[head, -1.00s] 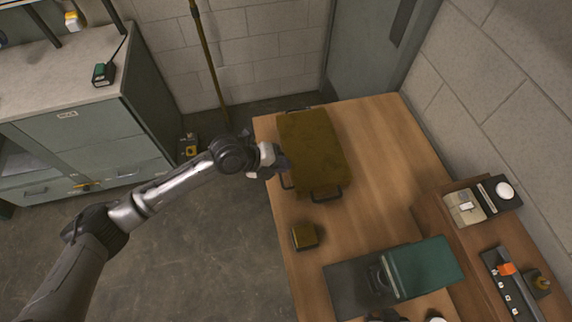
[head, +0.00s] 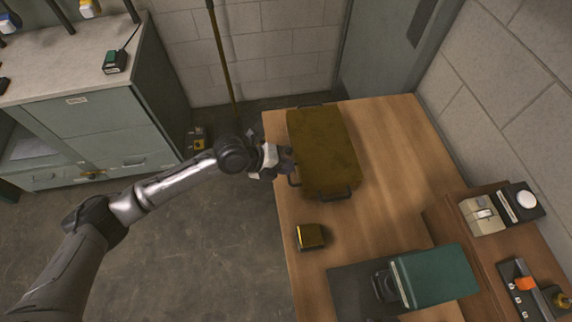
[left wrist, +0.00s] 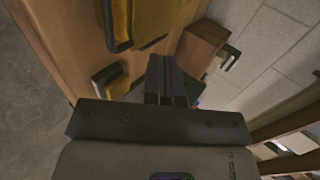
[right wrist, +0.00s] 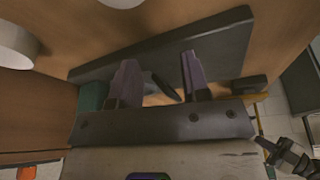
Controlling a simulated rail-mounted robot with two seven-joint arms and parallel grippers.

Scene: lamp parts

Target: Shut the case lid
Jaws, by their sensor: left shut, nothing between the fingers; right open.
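The olive-brown case (head: 322,148) lies on the wooden table near its far left corner, with dark handles at its edges. Its top looks flat and lies over the body; I cannot tell whether a gap remains under the lid. My left gripper (head: 287,165) is at the case's left side, shut and empty; contact is unclear. In the left wrist view its closed fingers (left wrist: 170,80) point past part of the yellowish case (left wrist: 155,20). My right gripper (right wrist: 158,78) is open and empty, above the dark mat (right wrist: 215,50).
A small yellow-brown box (head: 310,237) stands on the table in front of the case. A teal box (head: 437,275) is on the dark mat at the front. A raised wooden shelf (head: 470,235) with small devices is at the right. The table right of the case is clear.

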